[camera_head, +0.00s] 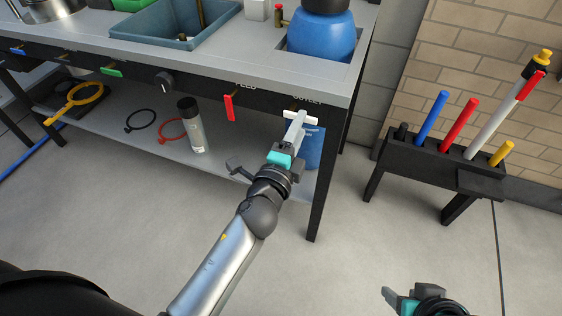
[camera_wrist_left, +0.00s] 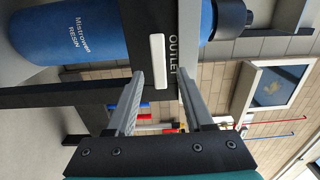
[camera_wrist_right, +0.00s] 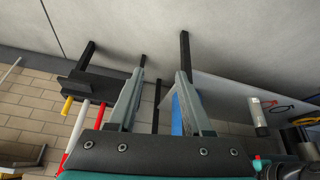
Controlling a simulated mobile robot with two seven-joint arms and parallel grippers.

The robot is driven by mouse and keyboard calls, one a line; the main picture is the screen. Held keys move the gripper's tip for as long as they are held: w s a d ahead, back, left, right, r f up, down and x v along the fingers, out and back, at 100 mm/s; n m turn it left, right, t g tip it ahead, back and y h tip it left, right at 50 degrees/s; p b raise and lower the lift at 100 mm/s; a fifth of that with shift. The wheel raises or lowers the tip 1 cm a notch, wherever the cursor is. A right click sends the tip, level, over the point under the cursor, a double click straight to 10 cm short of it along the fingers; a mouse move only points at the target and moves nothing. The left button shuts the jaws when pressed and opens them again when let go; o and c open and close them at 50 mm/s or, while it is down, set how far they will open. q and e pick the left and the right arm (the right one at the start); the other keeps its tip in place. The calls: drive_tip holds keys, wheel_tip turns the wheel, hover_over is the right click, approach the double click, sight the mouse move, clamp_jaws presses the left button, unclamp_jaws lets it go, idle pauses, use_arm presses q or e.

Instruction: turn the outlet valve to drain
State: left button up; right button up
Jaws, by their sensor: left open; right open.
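The outlet valve's white bar handle (camera_head: 308,118) is on the bench's front panel, under a partly covered label. In the left wrist view the white handle (camera_wrist_left: 157,62) lies lengthwise between and just beyond my finger tips, beside the word OUTLET. My left gripper (camera_head: 294,130) is open, its fingers pointing at the handle; the left wrist view also shows it (camera_wrist_left: 160,95). I see a gap between handle and fingers there; contact is not visible. My right gripper (camera_wrist_right: 160,90) is open and empty, low and away from the bench; the head view shows it at the bottom right (camera_head: 400,296).
A red feed lever (camera_head: 229,108) hangs left of the outlet on the same panel. A blue drum (camera_head: 321,38) sits in the bench top (camera_head: 230,70). A black rack (camera_head: 420,158) with several coloured tubes stands right. The floor between is clear.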

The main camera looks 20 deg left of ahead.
use_arm(q)
drive_tip(key=s+b, duration=0.2)
drive_tip(key=s, duration=0.9)
drive_tip(key=shift+s+a, duration=0.2)
drive_tip(key=shift+s, duration=0.05)
use_arm(e)
drive_tip(key=w+a+t+y, duration=0.2)
drive_tip(key=w+a+t, duration=0.2)
drive_tip(key=shift+w+a+f, duration=0.15)
drive_tip(key=shift+a+f, duration=0.15)
drive_tip(key=shift+a, duration=0.1)
